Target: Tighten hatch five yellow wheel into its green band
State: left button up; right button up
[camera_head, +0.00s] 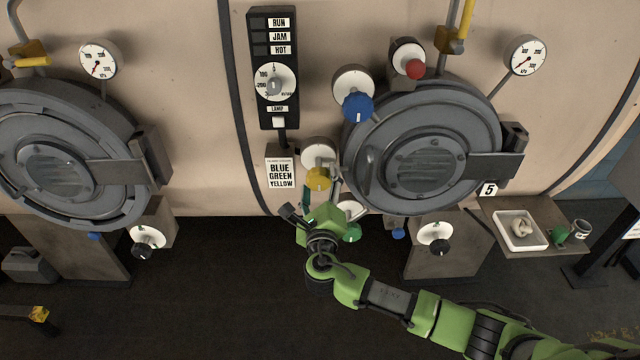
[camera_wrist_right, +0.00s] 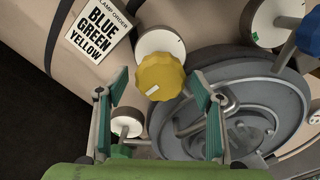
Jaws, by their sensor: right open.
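Hatch five (camera_head: 425,150) is the round grey door at the right, with a "5" plate (camera_head: 489,189) below its right side. Its yellow wheel (camera_head: 318,179) sits in front of a white dial (camera_head: 318,151) at the hatch's lower left. In the right wrist view the yellow wheel (camera_wrist_right: 161,76) carries a white mark and lies between and beyond the fingertips. The green band cannot be made out on the dial's visible part. My right gripper (camera_head: 321,193) is open and empty, just below the wheel; its fingers (camera_wrist_right: 158,84) are spread either side. Contact cannot be confirmed. My left gripper is out of view.
A blue wheel (camera_head: 357,107) and a red knob (camera_head: 415,69) are above; a green wheel (camera_head: 351,233) is close beside my right gripper. The lamp order sign (camera_head: 281,172) reads blue, green, yellow. A shelf (camera_head: 545,243) with a white tray (camera_head: 520,244) is at right.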

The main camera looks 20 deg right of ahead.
jog(key=v, duration=1.2)
